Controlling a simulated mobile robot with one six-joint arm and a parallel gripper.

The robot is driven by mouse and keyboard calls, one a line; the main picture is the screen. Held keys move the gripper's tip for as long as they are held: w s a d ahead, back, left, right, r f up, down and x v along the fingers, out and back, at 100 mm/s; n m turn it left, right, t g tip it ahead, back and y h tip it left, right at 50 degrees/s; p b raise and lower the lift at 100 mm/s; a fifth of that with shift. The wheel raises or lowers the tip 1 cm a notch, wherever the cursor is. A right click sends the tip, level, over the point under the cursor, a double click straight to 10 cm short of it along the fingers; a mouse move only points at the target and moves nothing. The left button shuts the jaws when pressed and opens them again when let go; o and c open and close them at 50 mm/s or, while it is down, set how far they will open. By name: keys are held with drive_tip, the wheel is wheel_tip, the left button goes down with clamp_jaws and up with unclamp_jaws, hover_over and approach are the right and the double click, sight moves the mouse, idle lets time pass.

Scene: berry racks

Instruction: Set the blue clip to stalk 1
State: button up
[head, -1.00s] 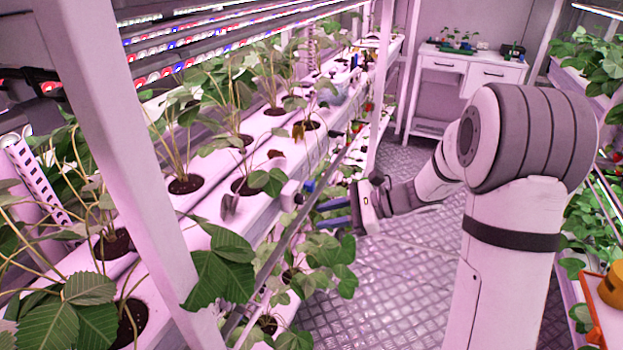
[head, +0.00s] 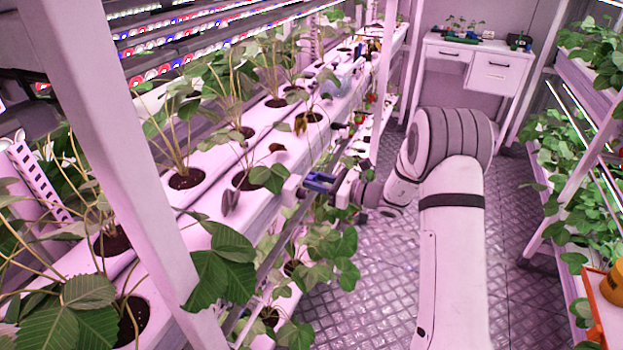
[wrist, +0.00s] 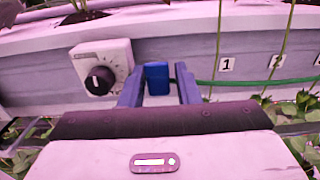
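The blue clip (wrist: 157,78) is at the white channel's front face, right of a dial box, in the wrist view. My gripper (wrist: 158,82) has its two blue fingers on either side of it. A gap shows between the clip and the right finger; whether the left finger touches it I cannot tell. In the head view my gripper (head: 314,183) is at the rack's front edge, where clip and fingers are hard to tell apart. A thin green stalk (wrist: 217,35) hangs beside the label 1 (wrist: 227,64), to the right of the clip.
The dial box (wrist: 101,67) is close to the left finger. A green line (wrist: 240,82) runs along the channel to the right. A second stalk (wrist: 285,40) hangs by label 2 (wrist: 276,61). Leaves (head: 320,260) hang below my gripper. The aisle floor (head: 380,270) is clear.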

drive_tip(key=shift+w+a, duration=0.15)
drive_tip(key=shift+a, duration=0.2)
drive_tip(key=shift+c, duration=0.6)
clamp_jaws()
